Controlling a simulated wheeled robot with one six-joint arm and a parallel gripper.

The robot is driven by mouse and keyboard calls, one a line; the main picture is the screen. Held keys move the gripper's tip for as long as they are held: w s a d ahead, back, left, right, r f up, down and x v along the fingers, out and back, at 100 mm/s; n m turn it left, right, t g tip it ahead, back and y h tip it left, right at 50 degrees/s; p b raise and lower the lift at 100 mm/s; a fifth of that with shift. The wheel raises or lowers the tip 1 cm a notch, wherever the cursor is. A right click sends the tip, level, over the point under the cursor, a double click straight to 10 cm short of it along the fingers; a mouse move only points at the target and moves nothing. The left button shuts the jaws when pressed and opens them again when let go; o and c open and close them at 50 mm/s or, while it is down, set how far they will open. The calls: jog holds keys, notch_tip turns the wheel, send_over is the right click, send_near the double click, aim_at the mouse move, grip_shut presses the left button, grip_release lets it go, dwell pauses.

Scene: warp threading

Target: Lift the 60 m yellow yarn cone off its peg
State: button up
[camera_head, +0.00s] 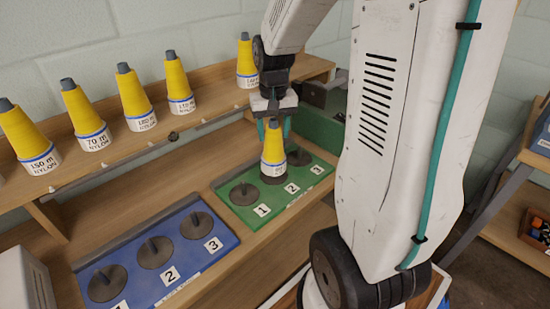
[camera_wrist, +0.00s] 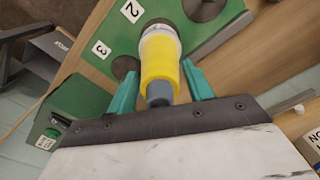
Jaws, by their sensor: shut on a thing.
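A yellow yarn cone (camera_head: 273,147) with a grey tip and a white base band is upright at the middle disc, number 2, of the green peg board (camera_head: 235,207). Its label is too small to read. My gripper (camera_head: 275,126) comes down from above and is shut on the cone's upper part. In the wrist view the teal fingers stand on both sides of the yellow cone (camera_wrist: 160,58), near its grey tip. The peg inside the cone is hidden, and I cannot tell whether the base still touches the disc.
Several yellow cones, such as the 70 m one (camera_head: 84,115), stand on the wooden shelf (camera_head: 120,160) behind. A blue peg board (camera_head: 180,262) with three empty pegs lies at the front left. Green pegs 1 and 3 are bare.

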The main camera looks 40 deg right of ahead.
jog(key=shift+r, duration=2.55)
